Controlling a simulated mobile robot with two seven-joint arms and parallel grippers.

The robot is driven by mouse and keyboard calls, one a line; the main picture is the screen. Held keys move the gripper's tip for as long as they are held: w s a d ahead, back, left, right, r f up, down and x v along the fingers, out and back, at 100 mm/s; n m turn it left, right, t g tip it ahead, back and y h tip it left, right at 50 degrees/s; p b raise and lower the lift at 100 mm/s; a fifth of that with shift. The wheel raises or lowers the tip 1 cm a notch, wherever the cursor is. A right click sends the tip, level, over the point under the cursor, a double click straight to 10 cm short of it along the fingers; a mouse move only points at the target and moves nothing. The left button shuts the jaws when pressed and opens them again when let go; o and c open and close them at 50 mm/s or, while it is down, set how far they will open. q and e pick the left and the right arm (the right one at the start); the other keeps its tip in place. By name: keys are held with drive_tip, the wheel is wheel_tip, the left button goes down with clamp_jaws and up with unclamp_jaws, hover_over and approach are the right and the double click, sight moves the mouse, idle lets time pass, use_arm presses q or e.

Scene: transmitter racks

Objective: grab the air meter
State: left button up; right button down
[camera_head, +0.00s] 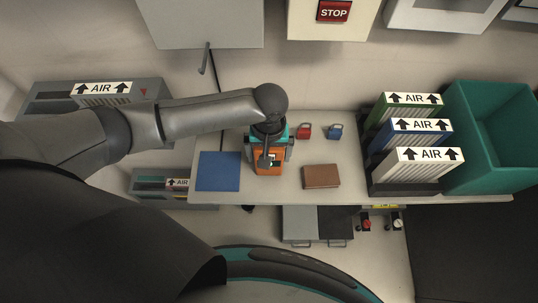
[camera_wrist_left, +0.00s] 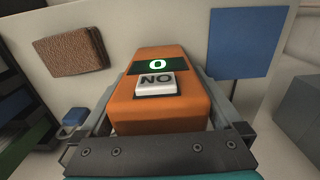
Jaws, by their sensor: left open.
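The air meter is an orange box (camera_head: 265,168) on the table, below my left gripper (camera_head: 271,150) in the head view. In the left wrist view the orange air meter (camera_wrist_left: 155,110) fills the middle, with a dark display showing a green 0 and a pale ON button. My left gripper (camera_wrist_left: 165,92) is open, with one finger on each side of the meter. Gaps between fingers and meter are hard to judge. My right gripper is not in view.
A blue mat (camera_head: 218,171) lies left of the meter and a brown wallet-like block (camera_head: 321,176) right of it. A red padlock (camera_head: 304,131) and a blue padlock (camera_head: 336,132) lie behind. AIR modules (camera_head: 430,154) and a green bin (camera_head: 490,150) stand at right.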

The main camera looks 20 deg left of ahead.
use_arm(q)
drive_tip(key=shift+r, duration=0.1)
drive_tip(key=c, duration=1.5)
